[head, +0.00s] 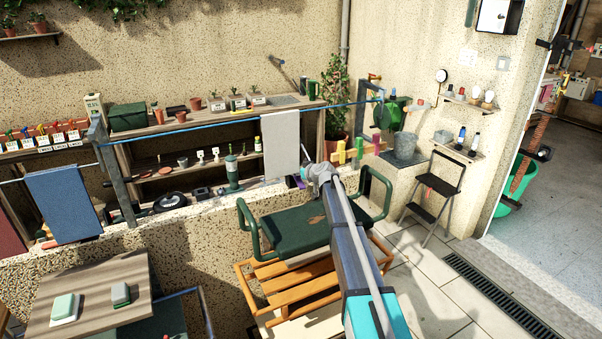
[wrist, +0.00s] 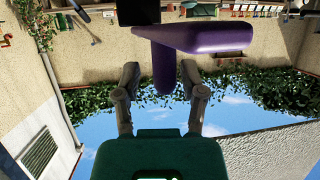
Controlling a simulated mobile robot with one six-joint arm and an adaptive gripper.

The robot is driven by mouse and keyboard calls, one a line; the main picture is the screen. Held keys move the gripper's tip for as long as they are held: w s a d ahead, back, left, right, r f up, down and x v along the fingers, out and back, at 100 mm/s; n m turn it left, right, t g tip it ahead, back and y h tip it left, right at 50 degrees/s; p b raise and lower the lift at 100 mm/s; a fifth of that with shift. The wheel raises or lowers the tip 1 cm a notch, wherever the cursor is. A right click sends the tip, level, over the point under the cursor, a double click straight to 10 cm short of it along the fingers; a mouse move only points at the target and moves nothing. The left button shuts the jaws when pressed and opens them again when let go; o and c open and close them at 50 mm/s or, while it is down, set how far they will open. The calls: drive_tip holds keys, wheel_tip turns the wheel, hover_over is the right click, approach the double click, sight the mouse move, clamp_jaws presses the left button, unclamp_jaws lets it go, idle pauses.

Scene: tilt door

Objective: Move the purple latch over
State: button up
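The purple latch (wrist: 205,38) fills the upper middle of the wrist view, with a long bar reaching right and a rounded stem (wrist: 163,70) pointing down into the picture. My gripper (wrist: 160,75) has its two grey fingers spread, one on each side of the stem. A gap shows on the left side; the right finger looks close to the stem, and I cannot tell whether it touches. In the head view my gripper (head: 318,174) is at the far end of my arm, with a small purple patch (head: 299,182) just left of it. Most of the latch is hidden there.
A grey towel (head: 281,142) hangs from a blue line close behind my gripper.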

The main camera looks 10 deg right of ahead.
drive_tip(key=shift+d, duration=0.1)
drive_tip(key=s+f+m+g+h+p, duration=0.1)
drive_tip(key=s+g, duration=0.3)
drive_tip(key=s, duration=1.3)
drive_tip(key=s+d+f+m+g+h+p, duration=0.1)
drive_tip(key=s+m+g+h+p, duration=0.1)
drive_tip(key=s, duration=1.5)
drive_tip(key=s+d+f+m+g+h+p, duration=0.1)
drive_tip(key=s+g, duration=0.5)
drive_tip(key=s, duration=1.1)
drive_tip(key=m+h+p, duration=0.1)
drive_tip(key=h+p, duration=0.1)
drive_tip(key=p, duration=0.1)
drive_tip(key=shift+s+d+f+p, duration=0.2)
drive_tip(key=shift+f+p, duration=0.1)
drive_tip(key=shift+p, duration=0.1)
drive_tip(key=shift+a, duration=0.1)
